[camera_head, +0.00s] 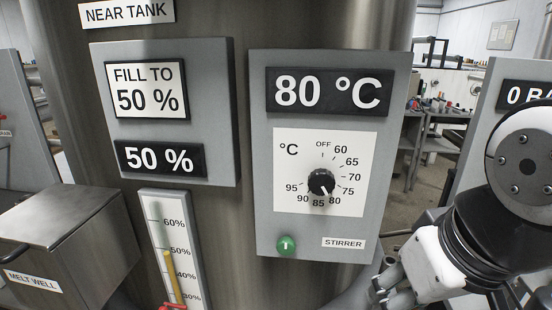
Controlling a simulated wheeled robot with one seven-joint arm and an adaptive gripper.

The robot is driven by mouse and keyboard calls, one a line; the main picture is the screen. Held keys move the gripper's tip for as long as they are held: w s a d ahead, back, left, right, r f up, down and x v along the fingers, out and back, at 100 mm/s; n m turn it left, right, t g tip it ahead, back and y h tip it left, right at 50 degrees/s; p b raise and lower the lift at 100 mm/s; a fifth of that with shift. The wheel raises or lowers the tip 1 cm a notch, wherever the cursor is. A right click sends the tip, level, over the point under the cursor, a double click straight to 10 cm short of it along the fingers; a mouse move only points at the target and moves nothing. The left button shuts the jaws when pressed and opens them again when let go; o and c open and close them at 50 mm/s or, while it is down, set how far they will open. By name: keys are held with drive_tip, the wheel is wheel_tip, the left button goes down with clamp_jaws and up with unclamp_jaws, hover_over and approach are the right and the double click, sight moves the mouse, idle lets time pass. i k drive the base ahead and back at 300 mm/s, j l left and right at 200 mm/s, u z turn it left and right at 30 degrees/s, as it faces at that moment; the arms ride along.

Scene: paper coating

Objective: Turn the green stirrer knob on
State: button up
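The green stirrer knob (286,246) is at the lower left of the grey temperature panel (262,190). It is small and round, with a short white mark that looks about upright. The white STIRRER label (344,243) is to its right. My gripper (384,288) seems to show only in part at the lower right, below and right of the panel and apart from the knob. Its fingertips cannot be made out, nor whether it is open or shut. Nothing covers the knob.
Above the knob, a black temperature dial (320,181) points between 80 and 85, under an 80 °C display (327,91). Left are a 50 % display (160,160) and level gauge (168,235). A metal melt well box (65,235) juts out at lower left.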

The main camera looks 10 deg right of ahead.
sight(285, 246)
drive_tip(key=k+z, duration=0.5)
drive_tip(key=k+l+z, duration=0.2)
drive_tip(key=k+z, duration=0.25)
drive_tip(key=k, duration=0.15)
